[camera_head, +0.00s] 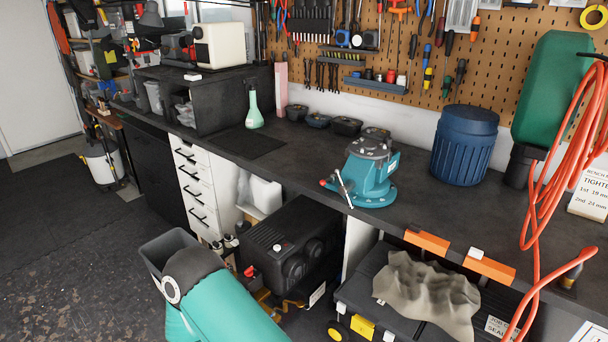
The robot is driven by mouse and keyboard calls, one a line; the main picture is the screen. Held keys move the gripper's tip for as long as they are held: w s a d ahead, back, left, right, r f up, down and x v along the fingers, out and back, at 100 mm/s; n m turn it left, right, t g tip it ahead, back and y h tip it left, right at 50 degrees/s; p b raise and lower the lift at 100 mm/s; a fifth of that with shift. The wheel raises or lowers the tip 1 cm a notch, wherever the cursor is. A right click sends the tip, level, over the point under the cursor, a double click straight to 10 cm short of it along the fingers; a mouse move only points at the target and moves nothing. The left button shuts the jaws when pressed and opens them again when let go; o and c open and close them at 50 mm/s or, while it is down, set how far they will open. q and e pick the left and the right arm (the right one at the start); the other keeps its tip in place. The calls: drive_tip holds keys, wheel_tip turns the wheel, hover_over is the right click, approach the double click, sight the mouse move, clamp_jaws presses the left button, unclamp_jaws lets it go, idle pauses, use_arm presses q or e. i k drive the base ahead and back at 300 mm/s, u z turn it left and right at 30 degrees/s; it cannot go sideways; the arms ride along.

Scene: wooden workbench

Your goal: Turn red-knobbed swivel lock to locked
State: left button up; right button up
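A teal bench vise (372,178) with a dark grey top stands on a round teal base near the front edge of the workbench. A silver bar (345,188) hangs at a tilt on its left front side. A small red knob (323,182) shows at the left of the vise, beside the bar. It is too small to tell whether the swivel lock is turned to locked. A teal and grey link of my arm shows at the bottom left, well apart from the vise. Neither of my grippers is in view.
The dark workbench (300,165) has clear room left of the vise. A blue ribbed bin (464,145) stands right of it, small dark bowls (346,126) behind. A red hose (545,200) hangs at the right. A black case with a grey cloth (428,290) lies below the front edge.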

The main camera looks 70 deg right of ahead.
sight(332, 179)
drive_tip(key=z, duration=0.4)
drive_tip(key=i, duration=1.2)
drive_tip(key=z, duration=1.15)
drive_tip(key=i, duration=0.5)
drive_tip(key=z, duration=0.2)
drive_tip(key=k, duration=0.9)
drive_tip(key=z, duration=0.2)
drive_tip(key=i, duration=0.9)
drive_tip(key=u, duration=0.05)
